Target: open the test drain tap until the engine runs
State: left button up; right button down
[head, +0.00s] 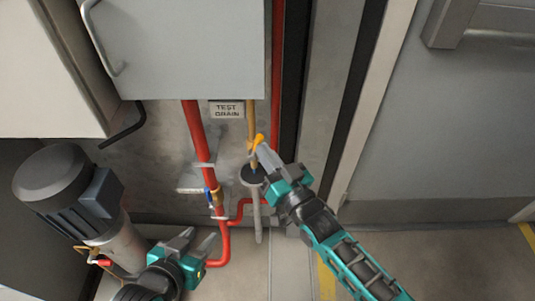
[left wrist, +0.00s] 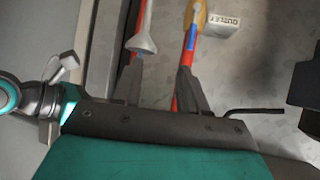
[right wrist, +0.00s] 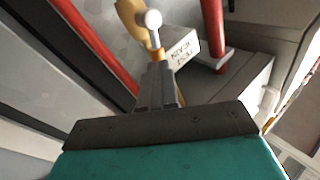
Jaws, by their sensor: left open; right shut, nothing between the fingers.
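The test drain tap (head: 259,140), orange-yellow, sits on a thin brass pipe right of the "TEST DRAIN" sign (head: 227,109). In the right wrist view its brass body (right wrist: 130,20) and a pale round knob (right wrist: 153,19) show just beyond my fingertips. My right gripper (head: 262,150) is shut and empty, its tips close to the tap; I cannot tell if they touch it. A dark round funnel (head: 252,175) with a grey pipe is below, partly hidden by this gripper. My left gripper (head: 200,240) is open and empty, low by the red pipe.
A red pipe (head: 196,130) runs down the wall to a valve (head: 213,196) with a blue part. A grey motor (head: 65,185) stands at the left. A grey cabinet (head: 185,45) hangs above. Floor is clear at the right.

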pick_arm(q)
jog(key=a+r+p, duration=0.1)
jog(key=p, duration=0.1)
jog(key=s+a+r+p, duration=0.1)
jog(key=p, duration=0.2)
jog(key=shift+a+r+y, duration=0.15)
jog(key=shift+r+y, duration=0.15)
pick_arm(e)
jog(key=n, duration=0.1)
jog(key=a+r+n+g, duration=0.1)
jog(key=n, duration=0.1)
jog(key=shift+a+g+h, duration=0.25)
jog(key=shift+g+h, duration=0.05)
